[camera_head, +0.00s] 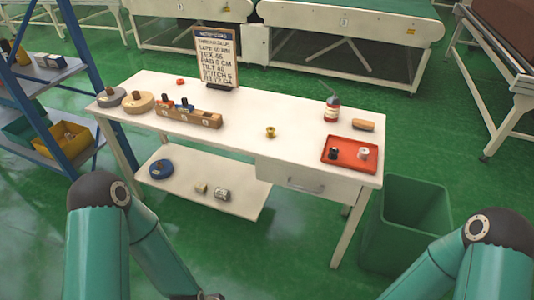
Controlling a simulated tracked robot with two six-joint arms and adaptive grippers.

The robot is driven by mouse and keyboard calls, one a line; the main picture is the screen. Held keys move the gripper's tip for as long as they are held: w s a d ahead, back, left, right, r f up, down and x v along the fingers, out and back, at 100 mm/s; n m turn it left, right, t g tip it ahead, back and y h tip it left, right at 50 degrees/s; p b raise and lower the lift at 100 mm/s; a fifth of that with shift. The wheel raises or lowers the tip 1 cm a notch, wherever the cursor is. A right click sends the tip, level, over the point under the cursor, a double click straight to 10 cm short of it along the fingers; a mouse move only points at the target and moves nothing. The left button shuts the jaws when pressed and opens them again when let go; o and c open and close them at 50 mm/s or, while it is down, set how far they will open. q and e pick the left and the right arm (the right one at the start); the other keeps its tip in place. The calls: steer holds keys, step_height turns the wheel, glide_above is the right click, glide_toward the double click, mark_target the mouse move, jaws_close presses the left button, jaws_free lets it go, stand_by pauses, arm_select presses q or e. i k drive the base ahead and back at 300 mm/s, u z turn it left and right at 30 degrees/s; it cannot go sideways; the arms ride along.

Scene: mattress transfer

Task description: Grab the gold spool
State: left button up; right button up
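The gold spool (270,132) is a small brassy piece standing alone near the middle of the white workbench (232,125), with bare tabletop around it. My teal left and right arms come up from the bottom corners of the head view. Their gripper fingers are outside the picture, so neither hand shows at the spool. The spool looks upright and nothing covers it.
A wooden rack (188,117) with spools stands left of the spool. A red tray (333,162) with small items, a bottle (332,108) and a wooden-looking block (363,125) are on the right. A sign (216,57) stands behind. A green bin (410,220) stands beside the bench.

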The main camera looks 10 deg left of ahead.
mark_target(270, 130)
steer(key=u, duration=0.05)
steer(key=k, duration=0.55)
steer(key=u, duration=0.7)
steer(key=i, duration=0.25)
steer(key=u, duration=0.75)
steer(key=i, duration=2.55)
steer(key=z, duration=1.65)
steer(key=k, duration=0.5)
